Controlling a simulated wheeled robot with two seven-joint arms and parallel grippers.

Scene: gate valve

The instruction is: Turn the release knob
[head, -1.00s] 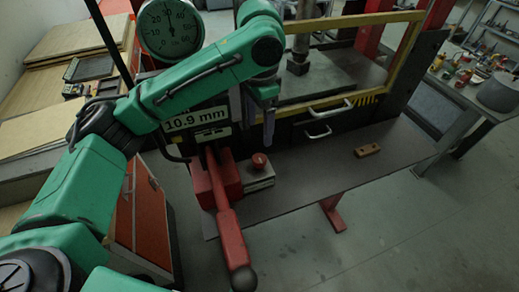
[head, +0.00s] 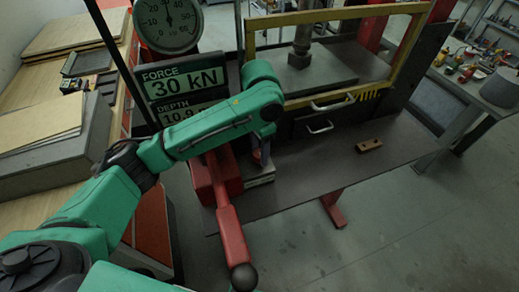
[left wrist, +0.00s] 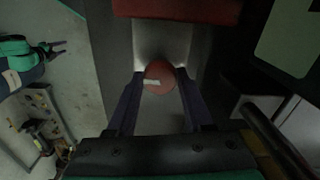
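The round red knob (left wrist: 159,77) with a pale mark shows in the left wrist view. It sits on a small grey box (head: 262,174) beside the red lever base. My left gripper (left wrist: 160,72) points down over it, with one dark finger on each side and narrow gaps showing between fingers and knob. In the head view my left gripper (head: 262,148) and forearm mostly hide the knob. What looks like my right gripper (left wrist: 58,48) is small at the left of the left wrist view, its prongs apart and empty.
A red lever (head: 232,235) with a black ball end sticks out just left of the box. A display (head: 182,92) reading 30 kN and a dial (head: 167,22) stand behind. A brown block (head: 369,146) lies on the dark bench (head: 320,165), otherwise clear at right.

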